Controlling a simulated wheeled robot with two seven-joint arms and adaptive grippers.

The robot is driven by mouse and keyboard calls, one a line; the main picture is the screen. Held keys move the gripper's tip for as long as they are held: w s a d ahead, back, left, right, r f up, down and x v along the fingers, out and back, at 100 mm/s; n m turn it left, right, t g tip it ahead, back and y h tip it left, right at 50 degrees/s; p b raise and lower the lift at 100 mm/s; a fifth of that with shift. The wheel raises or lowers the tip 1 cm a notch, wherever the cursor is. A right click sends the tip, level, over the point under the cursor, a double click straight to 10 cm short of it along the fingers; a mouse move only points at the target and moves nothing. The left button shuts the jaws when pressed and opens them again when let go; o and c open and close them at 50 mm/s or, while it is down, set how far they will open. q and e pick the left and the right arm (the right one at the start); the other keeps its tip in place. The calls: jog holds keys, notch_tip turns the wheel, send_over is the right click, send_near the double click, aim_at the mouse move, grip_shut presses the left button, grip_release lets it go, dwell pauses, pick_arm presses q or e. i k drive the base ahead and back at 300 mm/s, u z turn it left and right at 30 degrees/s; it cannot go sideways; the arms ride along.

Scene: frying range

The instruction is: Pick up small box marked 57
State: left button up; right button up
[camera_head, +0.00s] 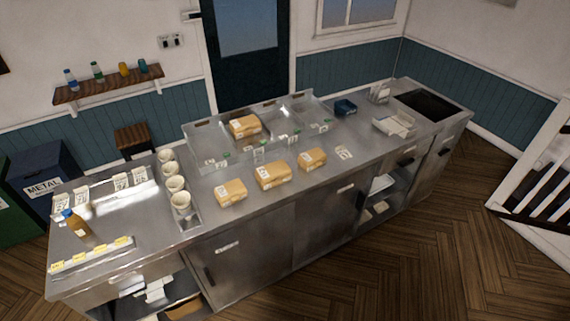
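Several small tan boxes are on the steel counter (300,205). Three stand in a row along its front half: a left box (230,192), a middle box (273,176) and a right box (312,159). A further tan box (245,126) sits at the back, behind a low clear guard. The boxes carry white labels, but the print is too small to read, so I cannot tell which is marked 57. Neither of my grippers is in view.
White cups (176,184) stand in a row left of the boxes. A brown bottle (76,225) is at the counter's left end. A white tray (395,125) and a dark blue box (345,107) are to the right. Open wood floor (420,260) lies in front.

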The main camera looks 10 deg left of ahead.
aim_at(310, 167)
jog(key=u, duration=0.7)
jog(key=i, duration=0.5)
